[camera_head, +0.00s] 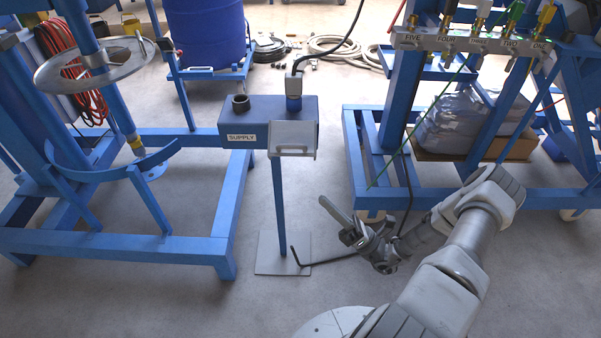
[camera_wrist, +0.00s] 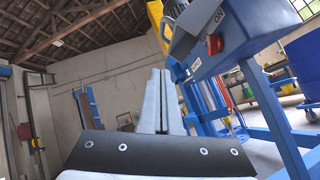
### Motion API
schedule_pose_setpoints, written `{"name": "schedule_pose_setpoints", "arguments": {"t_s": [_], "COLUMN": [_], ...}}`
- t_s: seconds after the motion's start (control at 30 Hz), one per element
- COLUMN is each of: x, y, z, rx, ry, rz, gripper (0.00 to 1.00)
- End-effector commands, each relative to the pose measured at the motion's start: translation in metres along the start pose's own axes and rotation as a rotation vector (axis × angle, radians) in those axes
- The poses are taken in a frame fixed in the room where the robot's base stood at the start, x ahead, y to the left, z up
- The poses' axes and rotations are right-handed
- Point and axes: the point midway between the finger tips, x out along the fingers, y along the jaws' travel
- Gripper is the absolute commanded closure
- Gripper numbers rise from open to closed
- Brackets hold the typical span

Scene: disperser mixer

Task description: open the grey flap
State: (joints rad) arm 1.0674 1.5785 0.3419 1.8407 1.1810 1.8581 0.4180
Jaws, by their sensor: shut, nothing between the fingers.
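The grey flap (camera_head: 293,139) hangs on the front of the blue-grey supply box (camera_head: 262,110), which stands on a blue post. In the head view the flap looks down, covering part of the box front. My gripper (camera_head: 334,208) is below and to the right of the box, apart from it, with its fingers pointing up and to the left. In the wrist view my gripper (camera_wrist: 161,78) has its two fingers together with nothing between them. The box (camera_wrist: 222,22) appears there at the upper right, with a red switch (camera_wrist: 214,45) and an ON label.
A blue frame with a round metal disc (camera_head: 95,62) stands at the left. A blue rack with labelled valves (camera_head: 470,42) stands at the right. The post's base plate (camera_head: 283,262) and a black cable lie on the floor near my gripper.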

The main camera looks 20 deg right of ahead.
Motion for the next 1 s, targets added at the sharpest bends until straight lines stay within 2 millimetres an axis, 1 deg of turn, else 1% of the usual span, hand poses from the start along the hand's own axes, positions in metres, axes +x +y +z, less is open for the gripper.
{"name": "schedule_pose_setpoints", "arguments": {"t_s": [0.03,0.1,0.17,0.23,0.63,0.7,0.8,1.0], "x": [-0.002,0.002,0.008,0.019,0.102,0.108,0.116,0.125], "y": [-0.001,-0.001,-0.001,-0.001,-0.001,-0.001,-0.001,-0.001], "z": [-0.001,0.0,0.0,0.0,0.001,0.011,0.019,0.028], "rx": [0.002,0.004,0.004,0.005,0.003,-0.001,0.0,0.002], "ry": [-0.01,-0.014,-0.013,-0.012,-0.008,-0.009,-0.009,-0.01], "rz": [-0.003,-0.004,-0.003,-0.002,-0.001,-0.002,-0.003,-0.003], "gripper": [1.0,1.0,1.0,1.0,1.0,1.0,1.0,1.0]}}
